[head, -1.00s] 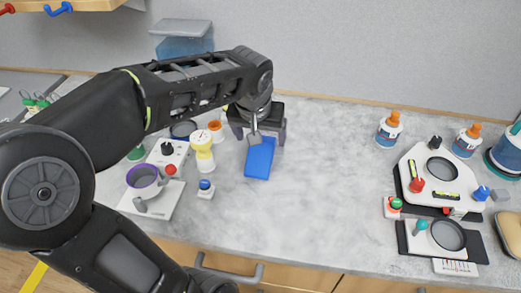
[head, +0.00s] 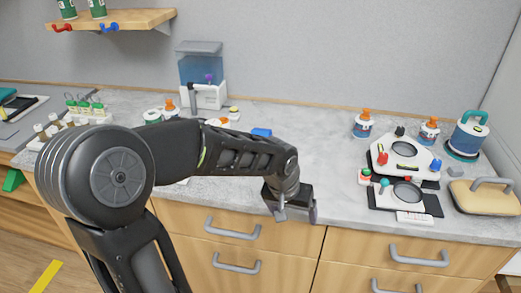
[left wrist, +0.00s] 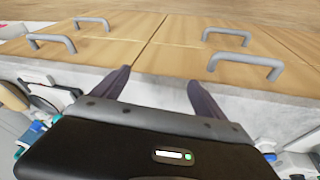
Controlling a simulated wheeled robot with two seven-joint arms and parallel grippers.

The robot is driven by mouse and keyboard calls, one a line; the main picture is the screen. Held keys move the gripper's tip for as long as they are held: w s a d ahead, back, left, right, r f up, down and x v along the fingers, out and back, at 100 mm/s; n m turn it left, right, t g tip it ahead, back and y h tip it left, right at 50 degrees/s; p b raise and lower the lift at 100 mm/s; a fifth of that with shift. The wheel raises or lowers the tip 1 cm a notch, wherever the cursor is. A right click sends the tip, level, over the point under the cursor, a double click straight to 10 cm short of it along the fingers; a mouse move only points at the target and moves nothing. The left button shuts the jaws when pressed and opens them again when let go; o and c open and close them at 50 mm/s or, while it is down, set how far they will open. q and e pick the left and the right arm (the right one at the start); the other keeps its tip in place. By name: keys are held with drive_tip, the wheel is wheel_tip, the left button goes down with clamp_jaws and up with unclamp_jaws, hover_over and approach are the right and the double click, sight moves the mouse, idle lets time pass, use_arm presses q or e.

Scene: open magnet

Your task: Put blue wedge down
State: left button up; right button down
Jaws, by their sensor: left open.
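The blue wedge (head: 262,132) lies on the grey counter, behind my left forearm in the head view. Only its upper part shows; the arm hides the rest. My left gripper (head: 296,216) is open and empty, at the counter's front edge, apart from the wedge. In the left wrist view its two fingers (left wrist: 158,90) are spread with nothing between them, with drawer fronts beyond. My right gripper is in neither view.
White devices with round openings (head: 405,158) stand at the right, with orange-topped bottles (head: 362,125) behind. A tan case (head: 485,198) sits at the far right. Drawers with grey handles (head: 232,229) line the front. The counter's middle is clear.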

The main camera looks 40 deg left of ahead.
use_arm(q)
drive_tip(key=s+d+f+m+g+h, duration=0.1)
drive_tip(key=s+d+f+m+h, duration=0.2)
drive_tip(key=d+f, duration=1.3)
drive_tip(key=s+d+f+g, duration=0.1)
drive_tip(key=s+d+f, duration=0.2)
drive_tip(key=s+f, duration=0.4)
drive_tip(key=s+d+f+n+g, duration=0.1)
drive_tip(key=s+d+f, duration=0.2)
drive_tip(key=s+f, duration=0.4)
drive_tip(key=shift+s+d+h, duration=0.3)
drive_tip(key=shift+s+h, duration=0.1)
drive_tip(key=shift+s, duration=0.05)
drive_tip(key=shift+f, duration=0.1)
